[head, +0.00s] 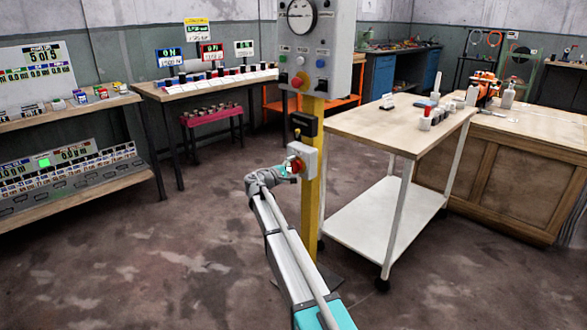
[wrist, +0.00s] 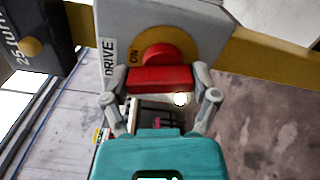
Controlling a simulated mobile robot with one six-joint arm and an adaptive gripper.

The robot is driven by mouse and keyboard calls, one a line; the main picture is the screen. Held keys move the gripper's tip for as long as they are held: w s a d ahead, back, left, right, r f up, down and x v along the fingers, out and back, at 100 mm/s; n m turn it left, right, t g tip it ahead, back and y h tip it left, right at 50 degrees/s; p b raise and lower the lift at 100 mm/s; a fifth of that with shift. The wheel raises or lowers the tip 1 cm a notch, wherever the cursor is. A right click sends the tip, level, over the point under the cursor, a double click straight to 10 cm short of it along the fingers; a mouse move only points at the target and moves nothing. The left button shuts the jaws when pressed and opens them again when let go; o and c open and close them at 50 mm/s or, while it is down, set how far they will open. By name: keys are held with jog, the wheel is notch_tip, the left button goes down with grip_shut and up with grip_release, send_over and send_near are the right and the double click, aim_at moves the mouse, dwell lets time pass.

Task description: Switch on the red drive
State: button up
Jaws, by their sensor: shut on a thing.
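The drive switch is a grey box (wrist: 190,25) with a red rotary handle (wrist: 160,79) on a round red base, in the wrist view. "DRIVE" and "ON" labels are left of the handle, turned sideways in this picture. The handle bar lies across the picture, one end below the "ON" label. My gripper (wrist: 159,98) is shut on the handle bar, one finger at each end. In the head view the switch box (head: 308,160) sits low on the yellow post, with my gripper (head: 288,170) at its front, partly hiding the handle.
A grey panel (head: 318,40) with a gauge and buttons tops the yellow post (head: 317,215). A black box (head: 304,124) sits just above the switch. A white trolley (head: 375,125) stands close right. Display benches (head: 205,85) stand back left. Floor at left is clear.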

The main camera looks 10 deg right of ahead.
jog(key=shift+m, duration=1.6)
jog(key=o, duration=1)
jog(key=shift+s+a, duration=0.1)
jog(key=v, duration=1.1)
jog(key=shift+s+a, duration=0.25)
